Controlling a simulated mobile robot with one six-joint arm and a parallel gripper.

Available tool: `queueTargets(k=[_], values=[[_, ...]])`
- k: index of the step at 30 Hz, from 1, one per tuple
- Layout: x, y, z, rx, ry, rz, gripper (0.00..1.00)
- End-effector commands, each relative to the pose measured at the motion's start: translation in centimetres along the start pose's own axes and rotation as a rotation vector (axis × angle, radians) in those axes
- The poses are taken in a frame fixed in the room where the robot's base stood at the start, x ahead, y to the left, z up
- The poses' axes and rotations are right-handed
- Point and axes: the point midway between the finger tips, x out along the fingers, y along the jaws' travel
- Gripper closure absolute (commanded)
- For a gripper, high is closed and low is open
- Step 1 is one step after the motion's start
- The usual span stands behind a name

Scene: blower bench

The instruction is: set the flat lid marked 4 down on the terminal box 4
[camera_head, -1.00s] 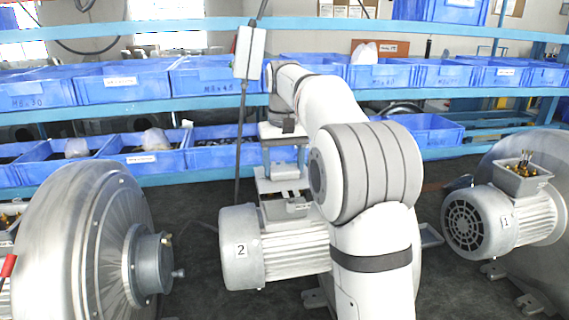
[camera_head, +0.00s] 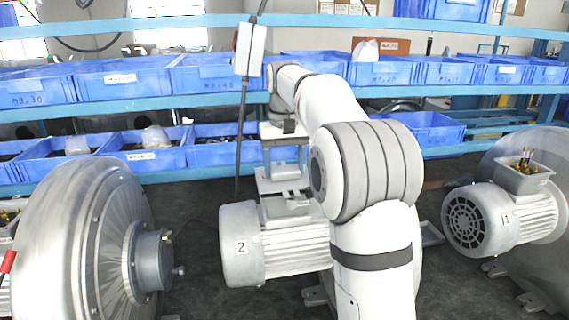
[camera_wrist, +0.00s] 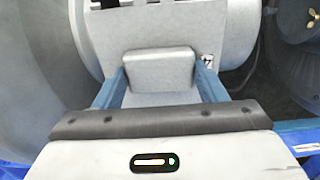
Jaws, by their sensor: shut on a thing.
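My gripper (camera_head: 284,177) reaches down over the motor marked 2 (camera_head: 240,247) in the head view. In the wrist view my gripper (camera_wrist: 161,84) has its blue fingers on either side of a plain light grey flat lid (camera_wrist: 160,68), shut on it. The lid (camera_head: 284,187) also shows in the head view, right at the top of a grey terminal box (camera_head: 286,210) on that motor. I cannot tell whether lid and box touch. No 4 is readable on either. My arm hides the box's right side.
The motor marked 1 (camera_head: 480,222) stands right, its terminal box (camera_head: 522,177) open with wires showing. A large blower housing (camera_head: 85,240) stands at the left. Blue bins (camera_head: 125,84) fill the shelves behind. A dark vertical pole with a grey box (camera_head: 249,52) stands close behind my gripper.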

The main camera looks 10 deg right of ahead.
Motion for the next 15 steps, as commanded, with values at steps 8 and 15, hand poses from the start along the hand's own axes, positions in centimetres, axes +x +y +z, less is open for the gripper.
queueTargets(k=[8, 15], values=[[0.34, 0.04, 0.00, 0.001, 0.001, 0.000, 0.61], [0.63, 0.07, 0.00, 0.001, 0.001, 0.000, 0.61]])
